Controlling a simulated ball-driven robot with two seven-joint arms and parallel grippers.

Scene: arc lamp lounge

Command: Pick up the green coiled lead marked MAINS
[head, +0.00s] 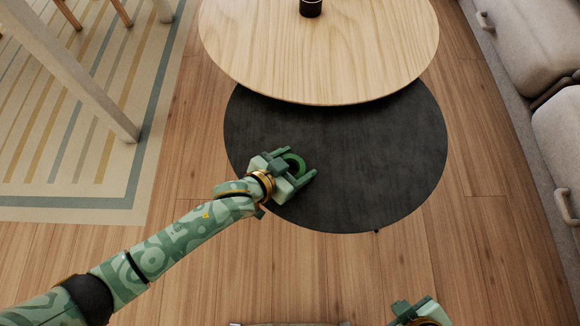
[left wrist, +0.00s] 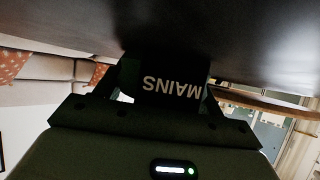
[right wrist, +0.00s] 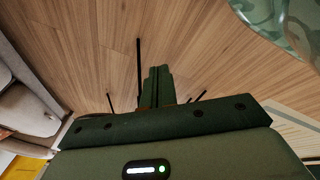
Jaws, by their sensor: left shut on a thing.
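The green coiled lead (head: 293,163) is between the fingers of my left gripper (head: 304,168), low at the round dark tabletop. In the left wrist view the lead's dark side shows the word MAINS (left wrist: 172,88) upside down, with a finger on each side of it. My left gripper is shut on the lead. I cannot tell whether the lead still touches the dark surface. My right gripper (right wrist: 158,87) has its fingers together and empty, over the wooden floor.
The round dark table (head: 360,150) is otherwise bare. A higher round wooden table (head: 320,50) overlaps its far side and carries a black cup (head: 311,8). A grey sofa (head: 540,60) stands at right. A striped rug (head: 100,120) and a white table leg (head: 90,90) are at left.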

